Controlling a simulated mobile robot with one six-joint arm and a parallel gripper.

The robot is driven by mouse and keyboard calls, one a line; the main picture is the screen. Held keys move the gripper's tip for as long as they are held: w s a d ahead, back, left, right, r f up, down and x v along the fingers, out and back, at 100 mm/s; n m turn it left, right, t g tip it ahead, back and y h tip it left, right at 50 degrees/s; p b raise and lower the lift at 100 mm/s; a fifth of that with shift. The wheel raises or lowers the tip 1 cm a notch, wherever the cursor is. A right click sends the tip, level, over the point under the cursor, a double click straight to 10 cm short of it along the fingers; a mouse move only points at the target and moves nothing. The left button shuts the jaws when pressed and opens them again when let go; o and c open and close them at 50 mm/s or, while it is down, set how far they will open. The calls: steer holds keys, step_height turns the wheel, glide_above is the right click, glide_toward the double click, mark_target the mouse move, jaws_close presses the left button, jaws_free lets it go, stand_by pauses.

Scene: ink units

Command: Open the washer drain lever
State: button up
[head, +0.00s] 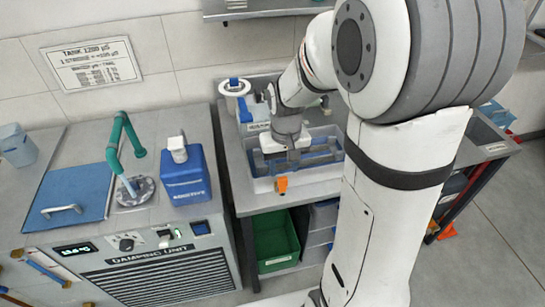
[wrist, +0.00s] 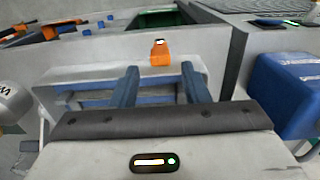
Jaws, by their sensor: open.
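The washer is a pale grey open tray (head: 330,183) with blue parts inside, on the bench in the middle of the head view. A small orange lever (head: 282,184) sits on its front wall; it also shows in the wrist view (wrist: 159,55), just beyond my fingertips. My gripper (head: 290,160) points down over the tray, behind the lever. In the wrist view my two blue-grey fingers (wrist: 160,76) are apart with nothing between them, and the lever appears above the gap. I cannot tell the height between fingers and lever.
A blue jug (head: 186,178) and a teal pipe (head: 115,145) stand on the damping unit (head: 165,262) to the left. A green crate (head: 276,243) is on the shelf below the bench. A white spool (head: 235,87) stands behind the washer. My arm hides the bench's right part.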

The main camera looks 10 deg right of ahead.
mark_target(282, 178)
steer(key=shift+w+f, duration=0.2)
steer(key=shift+f, duration=0.2)
step_height(282, 178, down, 8)
steer(key=shift+r, duration=0.2)
steer(key=shift+c, duration=0.2)
jaws_close()
steer(key=shift+a, duration=0.15)
